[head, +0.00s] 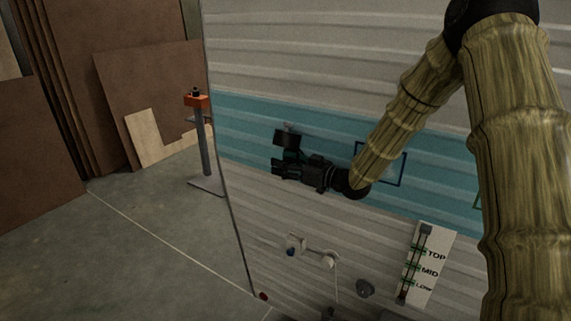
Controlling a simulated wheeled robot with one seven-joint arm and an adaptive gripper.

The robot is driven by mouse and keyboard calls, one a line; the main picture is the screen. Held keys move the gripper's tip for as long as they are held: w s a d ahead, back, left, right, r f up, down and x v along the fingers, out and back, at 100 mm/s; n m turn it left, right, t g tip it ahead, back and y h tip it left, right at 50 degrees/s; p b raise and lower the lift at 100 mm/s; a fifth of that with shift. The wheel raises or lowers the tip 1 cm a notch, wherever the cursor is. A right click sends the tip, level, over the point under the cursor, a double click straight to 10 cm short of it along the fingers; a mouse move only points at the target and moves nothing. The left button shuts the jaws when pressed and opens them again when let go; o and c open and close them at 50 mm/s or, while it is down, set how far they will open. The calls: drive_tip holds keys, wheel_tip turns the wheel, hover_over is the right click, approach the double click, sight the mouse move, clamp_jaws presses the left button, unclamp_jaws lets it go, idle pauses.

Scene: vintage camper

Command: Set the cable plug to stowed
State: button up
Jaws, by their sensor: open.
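My gripper (277,168) is black and open, with its fingers pointing left, in front of the blue band of the camper's ribbed side wall. A small white fitting with a blue end (293,246) shows low on the wall, below the gripper and apart from it. A thin rod joins it to a round white piece (328,260), from which a thin line hangs down. I cannot tell for sure which of these is the cable plug. A dark box-like part (288,137) shows just above the gripper; I cannot tell whether it belongs to the gripper or the wall.
A grey post with an orange top (197,101) stands on the floor at left. A white panel marked TOP, MID, LOW (428,265) and a dark round knob (365,288) are at lower right. A blue frame (403,170) is behind my arm. Brown boards lean at back left.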

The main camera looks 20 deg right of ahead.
drive_tip(key=v, duration=1.2)
drive_tip(key=shift+d, duration=0.1)
